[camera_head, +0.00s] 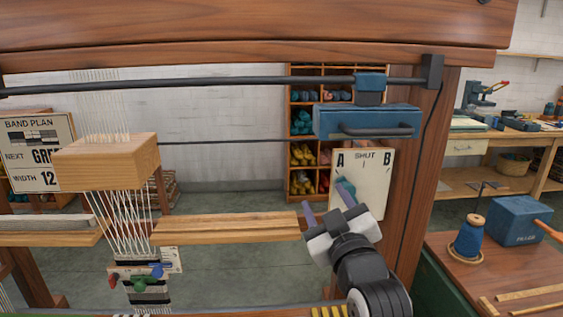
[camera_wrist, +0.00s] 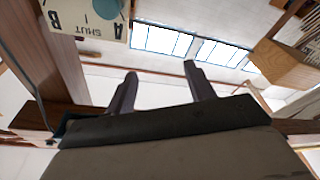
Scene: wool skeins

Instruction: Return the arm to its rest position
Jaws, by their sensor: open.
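My gripper (camera_head: 325,215) is in front of the loom at the right part of its frame, with its fingers pointing up and to the left. In the wrist view its two fingers (camera_wrist: 160,90) stand apart with nothing between them. It is close to the right end of a wooden beam (camera_head: 225,228) and just left of the A/B shut board (camera_head: 372,180). I cannot tell whether it touches the beam. The board also shows upside down in the wrist view (camera_wrist: 88,18).
A blue box with a handle (camera_head: 366,122) hangs from a dark rail (camera_head: 200,84) above my gripper. A wooden block (camera_head: 107,161) with white threads is at left. The right table (camera_head: 455,290) carries a blue spool (camera_head: 469,238) and a blue box (camera_head: 518,220). Yarn shelves (camera_head: 288,130) stand behind.

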